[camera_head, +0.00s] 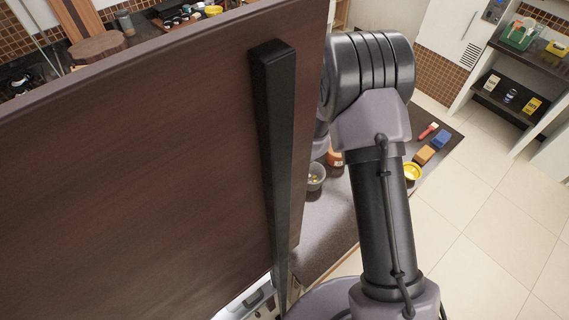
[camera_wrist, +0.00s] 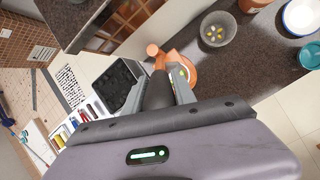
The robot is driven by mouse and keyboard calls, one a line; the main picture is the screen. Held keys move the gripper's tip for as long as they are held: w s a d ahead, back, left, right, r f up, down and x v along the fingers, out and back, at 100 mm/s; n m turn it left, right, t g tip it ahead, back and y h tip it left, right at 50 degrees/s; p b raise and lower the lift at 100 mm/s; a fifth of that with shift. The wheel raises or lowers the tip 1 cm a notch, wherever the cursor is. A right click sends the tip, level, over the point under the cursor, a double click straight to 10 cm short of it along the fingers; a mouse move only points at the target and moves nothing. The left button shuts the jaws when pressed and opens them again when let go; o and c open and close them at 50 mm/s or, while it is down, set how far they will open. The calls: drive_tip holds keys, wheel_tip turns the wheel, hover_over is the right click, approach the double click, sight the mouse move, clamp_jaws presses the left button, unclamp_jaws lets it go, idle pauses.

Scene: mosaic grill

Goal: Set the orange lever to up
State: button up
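The orange lever (camera_wrist: 154,51), with a rounded end and a wider orange body, shows in the wrist view just beyond my fingertips. My gripper (camera_wrist: 166,74) points at it with the two fingers apart. Part of the orange body is hidden behind the right finger. I cannot tell whether a finger touches the lever, and its up or down setting is not clear. In the head view the gripper is hidden behind the large brown panel, and I cannot make out the lever there.
The brown panel (camera_head: 140,150) with a long black bar (camera_head: 276,150) fills the left of the head view, close beside my arm. A dark counter (camera_head: 330,225) carries a grey bowl (camera_head: 316,184) and a yellow bowl (camera_head: 412,172). Tiled floor (camera_head: 500,220) is clear at right.

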drive_tip(key=shift+o, duration=1.3)
drive_tip(key=v, duration=1.7)
drive_tip(key=shift+r, duration=0.25)
